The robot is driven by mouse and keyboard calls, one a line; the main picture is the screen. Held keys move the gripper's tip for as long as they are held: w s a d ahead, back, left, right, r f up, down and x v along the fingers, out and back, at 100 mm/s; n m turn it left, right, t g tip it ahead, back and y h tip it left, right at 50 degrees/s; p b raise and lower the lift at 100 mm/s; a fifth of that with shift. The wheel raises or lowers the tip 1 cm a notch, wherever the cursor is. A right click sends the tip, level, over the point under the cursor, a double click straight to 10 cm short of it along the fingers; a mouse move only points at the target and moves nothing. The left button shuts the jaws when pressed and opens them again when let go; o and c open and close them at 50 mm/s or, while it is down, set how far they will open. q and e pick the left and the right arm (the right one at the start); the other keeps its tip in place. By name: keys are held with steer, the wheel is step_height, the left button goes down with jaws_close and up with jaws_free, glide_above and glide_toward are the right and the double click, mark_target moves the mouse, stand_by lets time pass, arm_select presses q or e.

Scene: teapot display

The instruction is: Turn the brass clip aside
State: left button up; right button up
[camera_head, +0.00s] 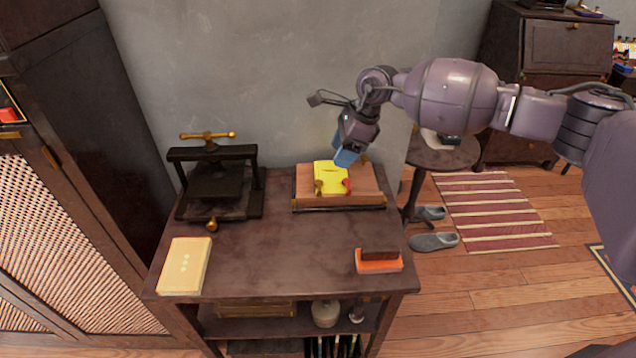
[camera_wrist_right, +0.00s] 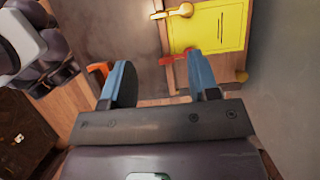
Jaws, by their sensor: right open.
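A yellow flat piece (camera_head: 330,176) lies on a wooden board (camera_head: 366,183) at the back of the dark table. The brass clip (camera_head: 319,187) sits at its front left corner, and a red clip (camera_head: 348,186) is at its front right. In the right wrist view the brass clip (camera_wrist_right: 173,12) lies over the yellow edge near the top, and the red clip (camera_wrist_right: 177,57) is nearer my fingers. My right gripper (camera_head: 346,154) is open and empty, with blue fingers (camera_wrist_right: 160,82), near the board's back right side, apart from both clips. My left gripper is not in view.
A dark press with a brass handle (camera_head: 208,136) stands left of the board. A cream book (camera_head: 185,266) lies front left, and an orange-based block (camera_head: 378,267) front right. The table's middle (camera_head: 280,245) is clear. The wall (camera_head: 250,80) is close behind.

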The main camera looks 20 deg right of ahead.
mark_target(322, 192)
steer(key=b+x, duration=0.1)
steer(key=x, duration=0.9)
steer(key=shift+a+b, duration=0.1)
steer(key=shift+b, duration=0.2)
steer(key=shift+w+a+f, duration=0.1)
steer(key=shift+a+f, duration=0.05)
steer(key=shift+f, duration=0.2)
